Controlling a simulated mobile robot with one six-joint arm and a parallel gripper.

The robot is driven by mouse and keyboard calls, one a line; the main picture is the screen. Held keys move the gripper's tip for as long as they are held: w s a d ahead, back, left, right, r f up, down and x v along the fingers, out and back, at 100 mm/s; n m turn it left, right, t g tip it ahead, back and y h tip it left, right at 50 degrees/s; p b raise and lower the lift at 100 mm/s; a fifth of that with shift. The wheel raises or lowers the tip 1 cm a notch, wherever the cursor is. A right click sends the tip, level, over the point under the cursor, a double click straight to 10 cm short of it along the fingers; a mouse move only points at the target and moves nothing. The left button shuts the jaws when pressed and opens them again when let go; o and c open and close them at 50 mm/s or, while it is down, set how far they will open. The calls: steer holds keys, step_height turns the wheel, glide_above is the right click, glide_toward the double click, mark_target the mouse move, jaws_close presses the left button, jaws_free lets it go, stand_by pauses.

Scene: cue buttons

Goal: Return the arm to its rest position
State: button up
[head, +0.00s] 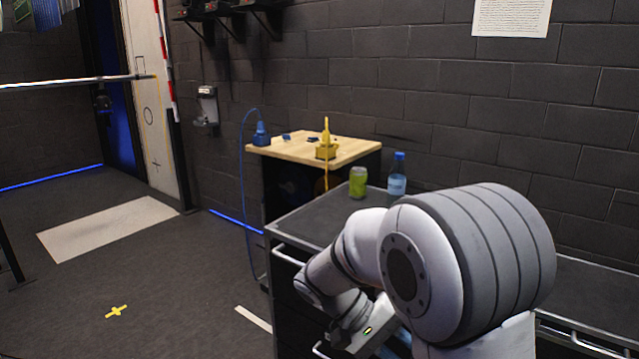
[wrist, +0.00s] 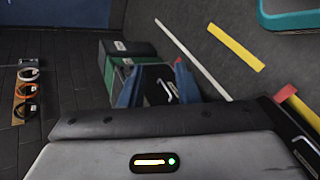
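My arm fills the right front of the head view, folded low in front of the grey cart (head: 312,222). Its wrist, with a small lit indicator, points down near the bottom edge. My gripper (wrist: 158,84) shows in the wrist view as two blue fingers standing apart, with nothing seen held between them. In the head view the fingers are mostly cut off or hidden behind the wrist.
A green can (head: 357,183) and a blue-capped bottle (head: 397,176) stand on the cart behind my arm. A wooden-topped table (head: 350,146) holds a blue button device (head: 261,135) and a yellow one (head: 326,148). Open floor (head: 190,290) lies left.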

steer(key=s+r+n+t+y+p, duration=0.1)
steer(key=s+r+t+y+p, duration=0.7)
steer(key=s+r+y, duration=0.1)
steer(key=shift+r+y+p, duration=0.35)
steer(key=shift+r+y, duration=0.45)
steer(key=shift+r, duration=0.2)
steer(key=shift+a, duration=0.1)
